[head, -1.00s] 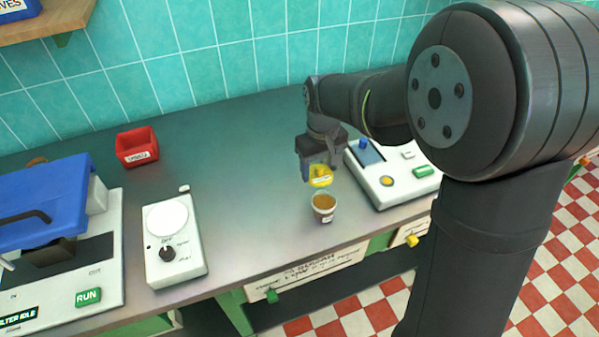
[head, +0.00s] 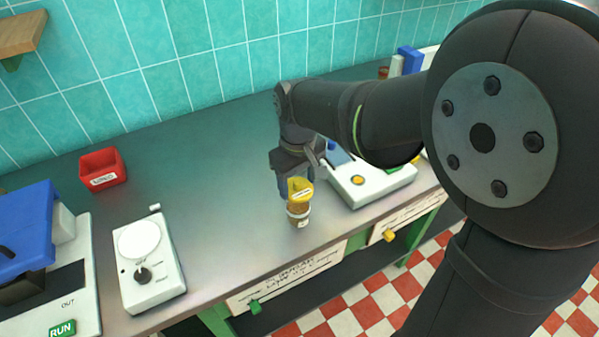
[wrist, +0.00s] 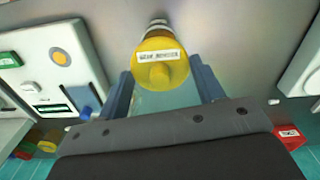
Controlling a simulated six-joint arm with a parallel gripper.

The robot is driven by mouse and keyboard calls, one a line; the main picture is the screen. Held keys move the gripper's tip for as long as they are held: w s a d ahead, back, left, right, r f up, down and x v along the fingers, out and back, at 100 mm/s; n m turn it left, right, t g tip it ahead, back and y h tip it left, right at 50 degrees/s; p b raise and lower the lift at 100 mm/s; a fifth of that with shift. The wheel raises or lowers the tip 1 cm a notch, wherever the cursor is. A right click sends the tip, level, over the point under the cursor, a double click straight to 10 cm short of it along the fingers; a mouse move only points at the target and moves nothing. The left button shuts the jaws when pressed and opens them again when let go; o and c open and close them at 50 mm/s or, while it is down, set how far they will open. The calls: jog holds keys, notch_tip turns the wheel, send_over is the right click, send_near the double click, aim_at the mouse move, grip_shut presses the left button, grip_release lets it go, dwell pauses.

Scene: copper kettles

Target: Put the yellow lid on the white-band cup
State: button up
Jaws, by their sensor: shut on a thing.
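In the wrist view the lid (wrist: 160,66) lies between the two blue-grey fingers (wrist: 160,80). The white-band cup (head: 298,216) stands upright on the counter right below the lid, near the front edge. The lid covers the cup's mouth in the head view; I cannot tell whether it touches the rim. In the wrist view the cup is mostly hidden behind the lid.
A white dial scale (head: 148,265) and a red bin (head: 103,170) stand to the left. The counter between is clear. The front edge and drawers (head: 290,277) are near.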

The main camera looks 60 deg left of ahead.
aim_at(298, 193)
jog(key=shift+f, duration=2.2)
jog(key=shift+f, duration=0.2)
dwell(0.4)
jog(key=o, duration=1.3)
jog(key=shift+r, duration=3.55)
jog(key=shift+c, duration=0.3)
grip_shut()
